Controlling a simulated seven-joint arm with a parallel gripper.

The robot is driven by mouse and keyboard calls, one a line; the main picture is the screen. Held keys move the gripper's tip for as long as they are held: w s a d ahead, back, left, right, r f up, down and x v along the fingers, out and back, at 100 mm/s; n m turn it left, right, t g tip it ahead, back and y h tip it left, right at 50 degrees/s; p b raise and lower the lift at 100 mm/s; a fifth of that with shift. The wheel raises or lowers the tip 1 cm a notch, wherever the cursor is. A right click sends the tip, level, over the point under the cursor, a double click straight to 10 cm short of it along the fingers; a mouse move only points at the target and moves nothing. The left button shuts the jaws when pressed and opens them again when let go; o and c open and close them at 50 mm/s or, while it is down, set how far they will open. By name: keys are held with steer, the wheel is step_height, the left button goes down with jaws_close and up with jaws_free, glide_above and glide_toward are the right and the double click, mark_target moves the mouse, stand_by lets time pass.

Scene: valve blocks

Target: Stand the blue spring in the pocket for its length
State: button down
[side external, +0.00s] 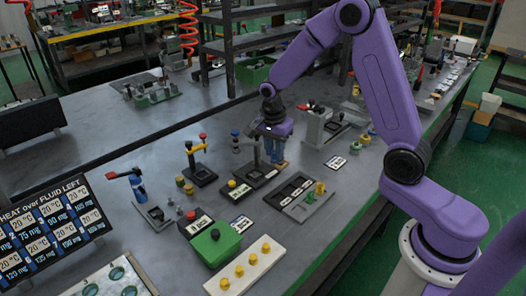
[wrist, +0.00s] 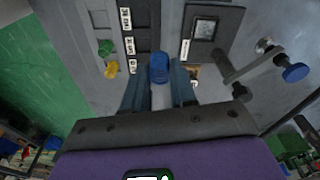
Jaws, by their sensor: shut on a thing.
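My gripper (side external: 274,158) is low over the bench in the side view. In the wrist view its two fingers (wrist: 159,84) are shut on the blue spring (wrist: 158,68), a short blue cylinder. In the side view I cannot make out the spring apart from the fingers. A dark pocket block (side external: 290,190) with several recesses lies near the gripper, towards the front. In the wrist view the pockets (wrist: 146,37) run up from just beside the spring, with white length labels (wrist: 127,42) in mm along their left. I cannot tell the spring's height above the bench.
A grey plate with a green and a yellow knob (side external: 319,187) adjoins the pockets. A dark block with a square window (wrist: 204,28) and a blue-knobbed part (wrist: 294,72) are on the right in the wrist view. Posts with knobs (side external: 197,150) stand left of my gripper.

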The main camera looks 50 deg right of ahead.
steer(key=s+a+n, duration=0.1)
steer(key=s+n, duration=0.4)
steer(key=s, duration=1.2)
steer(key=shift+t, duration=0.3)
steer(key=w+f, duration=0.3)
steer(key=w, duration=0.1)
steer(key=w+f, duration=0.3)
steer(key=w, duration=0.1)
steer(key=w+f, duration=0.2)
steer(key=w, duration=0.3)
steer(key=shift+f, duration=0.4)
steer(key=shift+w+f, duration=0.35)
steer(key=shift+f, duration=1.5)
steer(key=shift+f, duration=0.1)
steer(key=c, duration=0.9)
jaws_free()
